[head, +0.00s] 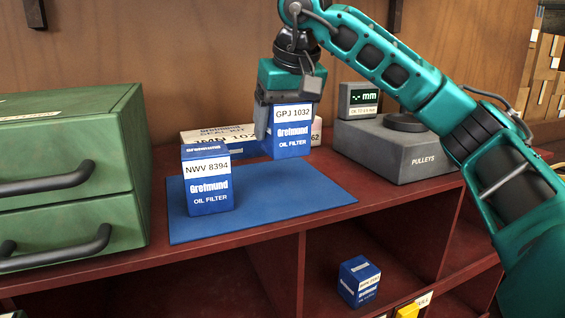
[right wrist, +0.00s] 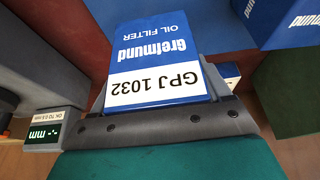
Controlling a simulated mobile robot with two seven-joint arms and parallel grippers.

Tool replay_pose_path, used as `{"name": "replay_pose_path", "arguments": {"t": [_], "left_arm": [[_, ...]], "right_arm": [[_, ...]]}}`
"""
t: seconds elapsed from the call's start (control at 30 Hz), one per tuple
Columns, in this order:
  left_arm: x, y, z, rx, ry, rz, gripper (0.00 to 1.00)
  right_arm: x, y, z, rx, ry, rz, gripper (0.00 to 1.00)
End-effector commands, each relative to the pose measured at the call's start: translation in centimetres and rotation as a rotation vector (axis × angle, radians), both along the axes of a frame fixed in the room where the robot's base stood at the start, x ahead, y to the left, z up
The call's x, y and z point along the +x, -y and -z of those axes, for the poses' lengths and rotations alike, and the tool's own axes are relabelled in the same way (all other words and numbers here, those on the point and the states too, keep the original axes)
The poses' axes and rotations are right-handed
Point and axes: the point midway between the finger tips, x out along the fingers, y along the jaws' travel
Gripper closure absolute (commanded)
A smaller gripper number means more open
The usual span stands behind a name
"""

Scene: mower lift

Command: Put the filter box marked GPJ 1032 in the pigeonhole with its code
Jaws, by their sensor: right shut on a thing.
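The blue and white filter box marked GPJ 1032 (head: 292,132) is held upright above the back of the blue mat (head: 265,200). My right gripper (head: 285,112) is shut on it from above; the box also fills the middle of the right wrist view (right wrist: 160,55), with its label upside down there. A second filter box, marked NWV 8394 (head: 207,180), stands on the left of the mat. Below the shelf top is a row of dark red pigeonholes (head: 300,262); their code labels are mostly out of view or unreadable. My left gripper is not in view.
A green drawer cabinet (head: 70,180) stands at left. A grey block marked PULLEYS (head: 395,152) and a small gauge display (head: 358,99) stand at right. One pigeonhole holds a small blue box (head: 359,281); a yellow thing (head: 407,311) is near it.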

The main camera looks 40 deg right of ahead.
Motion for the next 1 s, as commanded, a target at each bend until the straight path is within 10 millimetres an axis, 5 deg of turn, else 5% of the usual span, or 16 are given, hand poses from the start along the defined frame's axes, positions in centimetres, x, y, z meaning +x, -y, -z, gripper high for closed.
{"name": "replay_pose_path", "arguments": {"t": [0.5, 0.87, 0.9, 1.0], "left_arm": [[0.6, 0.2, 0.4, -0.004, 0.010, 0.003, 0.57], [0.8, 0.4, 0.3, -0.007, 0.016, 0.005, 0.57], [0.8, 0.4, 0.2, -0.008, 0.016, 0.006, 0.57], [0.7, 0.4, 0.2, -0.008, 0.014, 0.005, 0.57]], "right_arm": [[0.0, 0.0, 5.6, -0.001, 0.001, -0.001, 0.66], [0.0, 0.0, 6.0, 0.000, 0.001, -0.001, 0.66], [0.0, 0.0, 5.9, 0.000, 0.000, -0.001, 0.20], [0.0, 0.0, 5.9, 0.000, 0.000, -0.001, 0.11]]}}
